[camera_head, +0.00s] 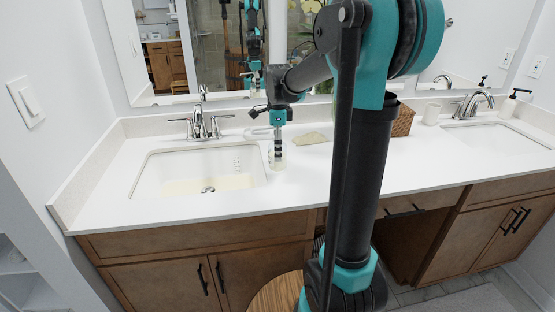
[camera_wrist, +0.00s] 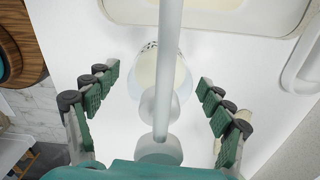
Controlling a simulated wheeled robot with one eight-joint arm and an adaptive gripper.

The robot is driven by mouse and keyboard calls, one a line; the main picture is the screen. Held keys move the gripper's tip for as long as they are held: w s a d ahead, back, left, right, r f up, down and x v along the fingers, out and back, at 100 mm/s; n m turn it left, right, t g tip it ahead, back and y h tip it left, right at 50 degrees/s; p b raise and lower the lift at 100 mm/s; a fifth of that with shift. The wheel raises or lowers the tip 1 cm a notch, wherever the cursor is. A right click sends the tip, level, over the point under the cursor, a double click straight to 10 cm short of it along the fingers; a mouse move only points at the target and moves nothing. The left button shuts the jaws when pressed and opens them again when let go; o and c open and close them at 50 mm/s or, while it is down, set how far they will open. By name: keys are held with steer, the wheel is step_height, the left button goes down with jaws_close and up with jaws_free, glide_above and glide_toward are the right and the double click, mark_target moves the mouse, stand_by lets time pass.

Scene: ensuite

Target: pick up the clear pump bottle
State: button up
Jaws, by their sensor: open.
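The clear pump bottle (camera_head: 278,161) stands on the white counter just right of the left sink. My gripper (camera_head: 278,146) points down over it, with the fingers around its upper part in the head view. In the wrist view the bottle's clear, rounded body (camera_wrist: 178,75) lies between the two green-padded fingers of my gripper (camera_wrist: 158,80). The fingers are spread wide, with a visible gap to the bottle on both sides. A pale bar and round cap, apparently the pump top, cross in front of the body and hide part of it.
The left sink (camera_head: 190,187) and its faucet (camera_head: 200,124) are close on the left. A beige folded item (camera_head: 311,138) lies behind to the right. A wicker basket (camera_head: 403,121), white cup (camera_head: 432,115) and white pump bottle (camera_head: 508,106) stand farther right. A mirror backs the counter.

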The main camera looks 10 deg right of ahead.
steer(key=shift+c, duration=0.4)
steer(key=c, duration=1.7)
steer(key=shift+o, duration=0.2)
